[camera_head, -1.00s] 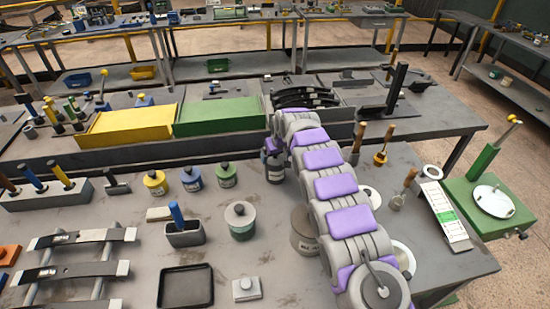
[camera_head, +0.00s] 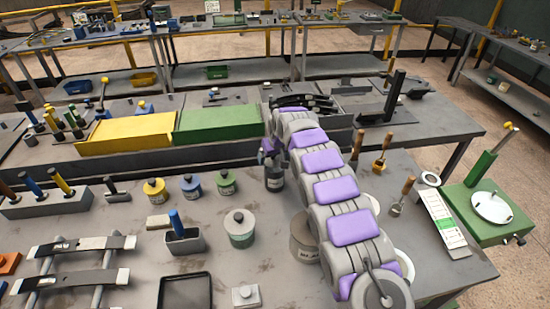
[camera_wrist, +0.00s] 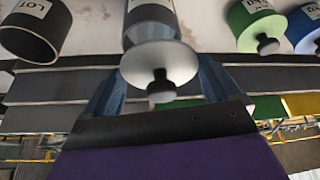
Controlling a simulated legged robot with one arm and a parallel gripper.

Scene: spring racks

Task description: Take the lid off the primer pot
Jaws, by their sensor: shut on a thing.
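My gripper (camera_wrist: 162,72) is shut on a round grey lid (camera_wrist: 150,60) with a dark knob, one blue-grey finger on each side. A dark pot body with a white label (camera_wrist: 150,14) shows beyond the lid; its label is cut off. In the head view, the dark pot (camera_head: 274,178) stands on the bench just under my gripper (camera_head: 267,155), which is mostly hidden by my arm. No label reads clearly as primer.
Green (camera_head: 227,182), blue (camera_head: 191,186) and yellow (camera_head: 155,191) lidded pots stand to the left. A larger grey-green pot (camera_head: 240,230) is nearer. A big labelled pot (camera_head: 303,243) is partly behind my arm. Yellow (camera_head: 130,135) and green (camera_head: 215,119) boxes stand behind.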

